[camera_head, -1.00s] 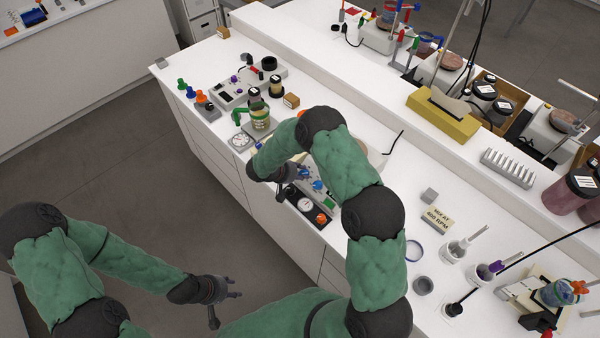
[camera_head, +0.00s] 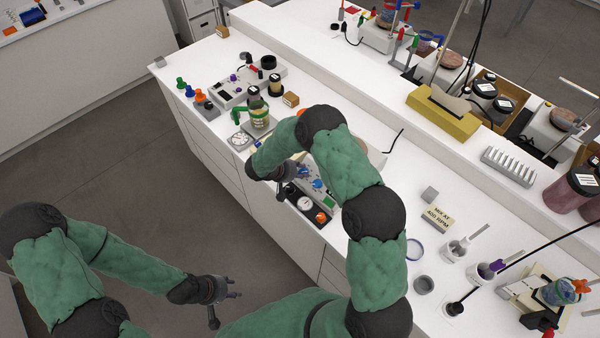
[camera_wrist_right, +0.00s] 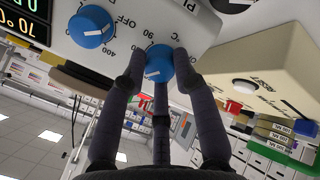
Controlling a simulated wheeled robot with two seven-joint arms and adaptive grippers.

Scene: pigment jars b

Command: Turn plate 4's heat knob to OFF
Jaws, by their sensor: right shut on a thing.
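My right gripper (camera_wrist_right: 159,75) is shut on a blue heat knob (camera_wrist_right: 159,62), with fingers on both sides of it in the right wrist view. The panel around this knob reads "°C" and "90", and its white pointer mark shows on the near face. A second blue knob (camera_wrist_right: 91,27) beside it, marked "OFF" and "400", is free. The plate's number is cut off by the picture edge. In the head view my right gripper (camera_head: 290,174) is at the hotplate front, partly hidden by its own arm. My left gripper (camera_head: 229,295) hangs over the floor, away from the bench, its jaw opening unclear.
A black unit with a white dial (camera_head: 305,203) and an orange knob stands at the bench's near edge. A green-handled jar (camera_head: 259,119) stands left of the plate. A beige box (camera_wrist_right: 255,80) is beside the panel.

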